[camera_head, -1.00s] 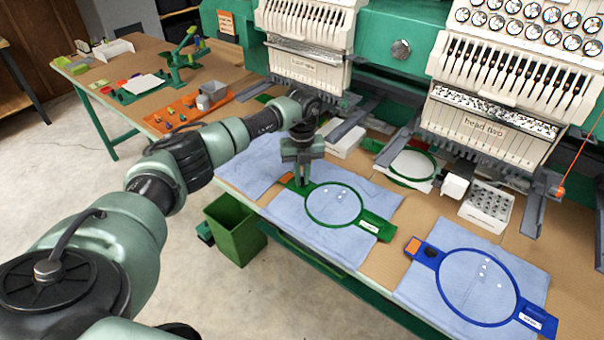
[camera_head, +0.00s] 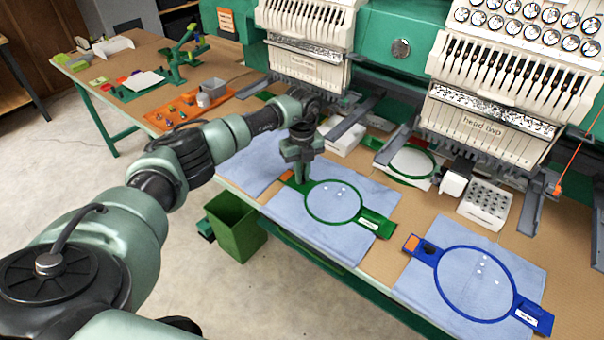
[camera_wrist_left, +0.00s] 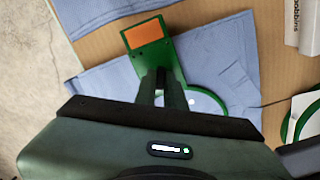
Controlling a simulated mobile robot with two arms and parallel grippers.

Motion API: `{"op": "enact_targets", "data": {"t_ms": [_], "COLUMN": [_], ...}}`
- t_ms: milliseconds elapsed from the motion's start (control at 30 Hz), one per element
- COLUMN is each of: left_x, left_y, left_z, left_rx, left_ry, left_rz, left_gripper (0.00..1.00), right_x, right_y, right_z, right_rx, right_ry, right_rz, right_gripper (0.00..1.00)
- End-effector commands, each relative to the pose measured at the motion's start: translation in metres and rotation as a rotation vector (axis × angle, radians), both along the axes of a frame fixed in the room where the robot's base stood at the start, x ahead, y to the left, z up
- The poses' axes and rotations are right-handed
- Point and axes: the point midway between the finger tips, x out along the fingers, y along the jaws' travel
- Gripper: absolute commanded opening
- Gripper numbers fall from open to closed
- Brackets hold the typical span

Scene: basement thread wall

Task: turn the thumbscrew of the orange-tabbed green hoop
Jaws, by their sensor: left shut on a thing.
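The green hoop (camera_head: 308,209) lies on a blue cloth (camera_head: 290,222) on the table, with its labelled green arm (camera_head: 376,223) to the right. Its orange tab (camera_wrist_left: 145,33) shows clearly in the left wrist view, at the end of a green bracket (camera_wrist_left: 155,58). My left gripper (camera_head: 301,183) points down over the bracket at the hoop's left side. In the left wrist view its fingers (camera_wrist_left: 164,82) are close together between the tab and the ring. They are shut on the thumbscrew, which the fingers hide. My right gripper is not in view.
A blue hoop (camera_head: 437,278) with an orange tab lies on another cloth to the right. Another green hoop (camera_head: 434,166) sits under the machine heads. A white box of bobbins (camera_head: 486,203) stands behind the blue hoop. A green bin (camera_head: 236,228) stands on the floor.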

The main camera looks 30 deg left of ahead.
Motion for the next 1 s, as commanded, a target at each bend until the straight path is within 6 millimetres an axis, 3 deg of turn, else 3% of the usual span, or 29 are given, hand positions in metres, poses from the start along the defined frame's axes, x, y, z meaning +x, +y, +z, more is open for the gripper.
{"op": "enact_targets", "data": {"t_ms": [33, 100, 467, 800, 1000], "left_x": [0.000, 0.000, 0.000, 0.001, 0.001], "left_y": [-0.001, -0.001, 0.000, 0.000, -0.001], "left_z": [0.000, 0.000, 0.003, 0.055, 0.075], "left_rx": [-0.002, -0.002, -0.001, 0.000, -0.001], "left_ry": [0.001, 0.001, -0.001, -0.004, 0.000], "left_rz": [-0.002, -0.002, -0.002, -0.002, -0.002], "left_gripper": [0.18, 0.33, 0.33, 0.33, 0.33], "right_x": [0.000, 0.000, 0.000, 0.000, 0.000], "right_y": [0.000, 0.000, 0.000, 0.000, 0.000], "right_z": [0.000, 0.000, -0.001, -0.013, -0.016], "right_rx": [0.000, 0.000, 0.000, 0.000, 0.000], "right_ry": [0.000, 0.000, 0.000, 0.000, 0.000], "right_rz": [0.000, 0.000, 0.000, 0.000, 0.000], "right_gripper": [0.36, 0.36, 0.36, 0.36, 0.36]}}
